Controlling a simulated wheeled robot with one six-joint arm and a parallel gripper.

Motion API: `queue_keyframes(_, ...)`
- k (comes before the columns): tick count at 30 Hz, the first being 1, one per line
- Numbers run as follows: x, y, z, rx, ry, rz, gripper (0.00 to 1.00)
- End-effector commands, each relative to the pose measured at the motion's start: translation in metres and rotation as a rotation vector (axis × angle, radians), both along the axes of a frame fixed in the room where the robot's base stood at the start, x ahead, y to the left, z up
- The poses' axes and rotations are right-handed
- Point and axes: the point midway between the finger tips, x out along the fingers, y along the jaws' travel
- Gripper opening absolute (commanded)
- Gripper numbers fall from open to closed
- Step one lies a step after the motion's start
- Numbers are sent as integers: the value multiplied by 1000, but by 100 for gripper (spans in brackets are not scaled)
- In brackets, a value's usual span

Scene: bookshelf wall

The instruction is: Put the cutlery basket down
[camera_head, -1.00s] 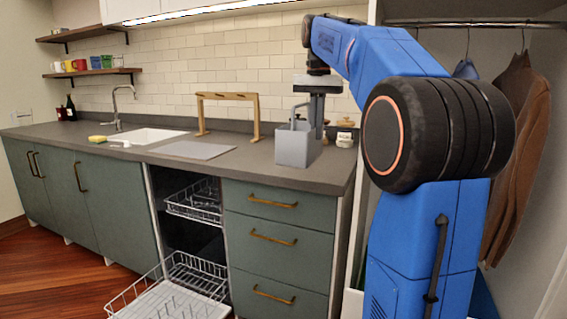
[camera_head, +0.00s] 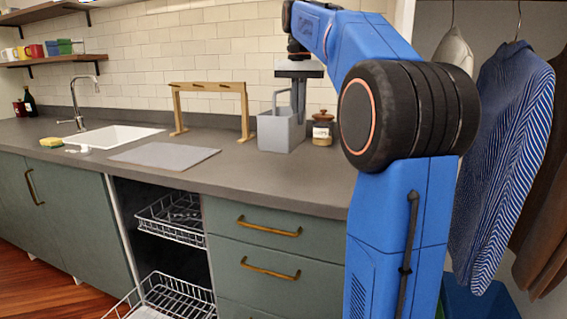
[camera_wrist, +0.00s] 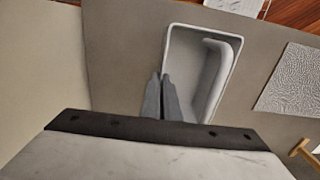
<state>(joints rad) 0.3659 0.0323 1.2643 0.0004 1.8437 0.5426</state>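The cutlery basket (camera_head: 281,131) is a light grey, open-topped box with an upright looped handle. It is upright at the back right of the counter, and I cannot tell whether its bottom touches the counter. My gripper (camera_head: 297,106) points down over it at the handle's side. In the wrist view, the fingers of my gripper (camera_wrist: 164,84) are close together at the left side of the basket (camera_wrist: 238,62), and the grip point is partly hidden. The basket looks empty inside apart from a curved grey bar.
The grey counter (camera_head: 240,175) has free room in front of the basket. A wooden rack (camera_head: 212,90) and a grey mat (camera_head: 165,156) are left of it. The dishwasher racks (camera_head: 172,216) are below.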

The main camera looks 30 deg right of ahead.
Motion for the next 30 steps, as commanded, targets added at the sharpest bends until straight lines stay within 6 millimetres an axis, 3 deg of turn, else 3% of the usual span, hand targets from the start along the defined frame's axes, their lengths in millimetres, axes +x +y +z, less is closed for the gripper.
queue_keyframes(7,-1,1,-39,2,3,0,0)
queue_keyframes(14,-1,0,-58,0,1,0,0)
queue_keyframes(21,-1,0,-88,1,2,0,0)
queue_keyframes(30,-1,0,-95,0,0,0,0)
